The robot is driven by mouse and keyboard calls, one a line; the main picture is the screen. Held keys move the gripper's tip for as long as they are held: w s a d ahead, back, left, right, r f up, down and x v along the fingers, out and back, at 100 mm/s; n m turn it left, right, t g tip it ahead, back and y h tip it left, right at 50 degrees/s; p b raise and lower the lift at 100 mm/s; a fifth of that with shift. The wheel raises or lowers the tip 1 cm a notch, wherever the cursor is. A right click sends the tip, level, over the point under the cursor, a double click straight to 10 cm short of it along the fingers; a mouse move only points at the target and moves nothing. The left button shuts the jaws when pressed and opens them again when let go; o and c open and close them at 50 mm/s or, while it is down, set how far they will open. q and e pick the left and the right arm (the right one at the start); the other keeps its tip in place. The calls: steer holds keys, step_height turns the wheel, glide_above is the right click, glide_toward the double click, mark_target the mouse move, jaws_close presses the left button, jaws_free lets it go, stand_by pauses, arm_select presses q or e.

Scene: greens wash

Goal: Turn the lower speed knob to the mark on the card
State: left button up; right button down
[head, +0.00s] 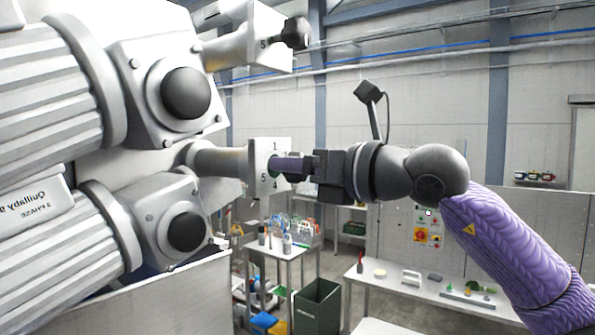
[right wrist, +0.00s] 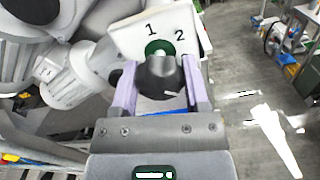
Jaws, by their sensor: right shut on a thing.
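The lower speed knob is a black lobed knob (right wrist: 160,80) on a white numbered plate (right wrist: 124,40), with a green disc behind it. In the right wrist view, numbers 1 and 2 show above the knob. I cannot make out a card with a mark. My left gripper is not in view.
Two large ribbed motors (head: 45,100) with gearboxes fill the left side. A cart with bottles (head: 287,243), a dark green bin (head: 317,305) and a white bench (head: 400,282) with small items stand beyond. The air around my right forearm looks clear.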

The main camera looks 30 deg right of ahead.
steer(key=shift+f+m+b, duration=0.1)
steer(key=shift+m+b, duration=0.35)
steer(key=shift+m, duration=0.35)
steer(key=m+b, duration=0.1)
steer(key=m, duration=0.1)
steer(key=shift+m, duration=0.4)
steer(key=m+b, duration=0.1)
steer(key=m, duration=0.4)
steer(key=shift+m, duration=0.7)
steer(key=shift+c, duration=0.4)
jaws_free()
steer(key=shift+d, duration=0.1)
